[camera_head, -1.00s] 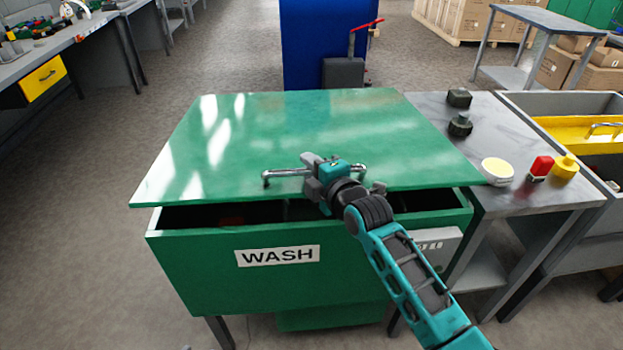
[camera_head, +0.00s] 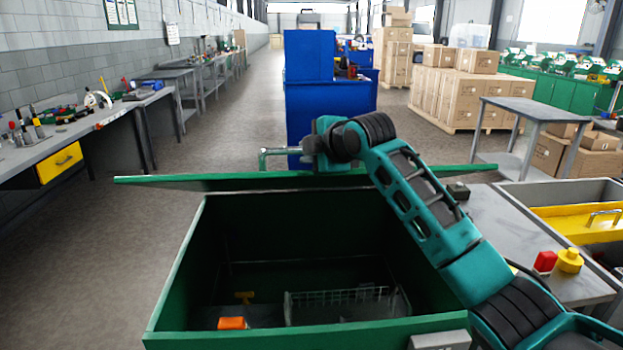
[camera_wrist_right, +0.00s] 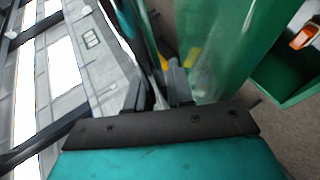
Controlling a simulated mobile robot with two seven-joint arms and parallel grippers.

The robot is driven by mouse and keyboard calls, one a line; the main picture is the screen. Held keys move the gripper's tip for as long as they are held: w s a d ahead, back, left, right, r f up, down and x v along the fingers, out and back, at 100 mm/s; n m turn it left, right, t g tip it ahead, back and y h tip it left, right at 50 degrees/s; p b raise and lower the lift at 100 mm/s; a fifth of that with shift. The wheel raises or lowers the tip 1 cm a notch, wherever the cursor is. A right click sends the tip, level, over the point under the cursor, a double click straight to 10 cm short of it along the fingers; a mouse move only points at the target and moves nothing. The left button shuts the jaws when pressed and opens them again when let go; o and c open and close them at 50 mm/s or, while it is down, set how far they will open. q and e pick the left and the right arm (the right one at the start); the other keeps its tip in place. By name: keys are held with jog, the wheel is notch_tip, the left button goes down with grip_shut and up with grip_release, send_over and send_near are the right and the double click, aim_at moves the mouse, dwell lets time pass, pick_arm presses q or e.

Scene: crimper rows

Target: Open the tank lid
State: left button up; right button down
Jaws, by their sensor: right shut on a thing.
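The green tank lid (camera_head: 215,182) is raised off the tank (camera_head: 180,290) and shows almost edge-on in the head view. Its metal bar handle (camera_head: 264,158) stands at the lid's upper side. My right gripper (camera_head: 308,150) is shut on the handle, and my right arm reaches up to it across the tank's right side. In the right wrist view, my right gripper's fingers (camera_wrist_right: 160,92) are beside the green lid (camera_wrist_right: 225,55); the handle is hard to make out there. The tank's inside is exposed, with a wire basket (camera_head: 345,303) and an orange block (camera_head: 232,323). My left gripper is out of view.
A grey side table (camera_head: 500,215) adjoins the tank on the right, bearing a red block (camera_head: 545,261) and a yellow piece (camera_head: 569,260). A blue cabinet (camera_head: 330,105) stands behind the lid. The floor left of the tank is clear.

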jog(key=w+r, duration=0.2)
jog(key=r, duration=0.1)
jog(key=shift+g, duration=0.3)
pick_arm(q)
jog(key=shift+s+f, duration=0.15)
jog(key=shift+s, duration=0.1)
pick_arm(e)
jog(key=shift+w+r, duration=0.65)
jog(key=shift+r, duration=0.05)
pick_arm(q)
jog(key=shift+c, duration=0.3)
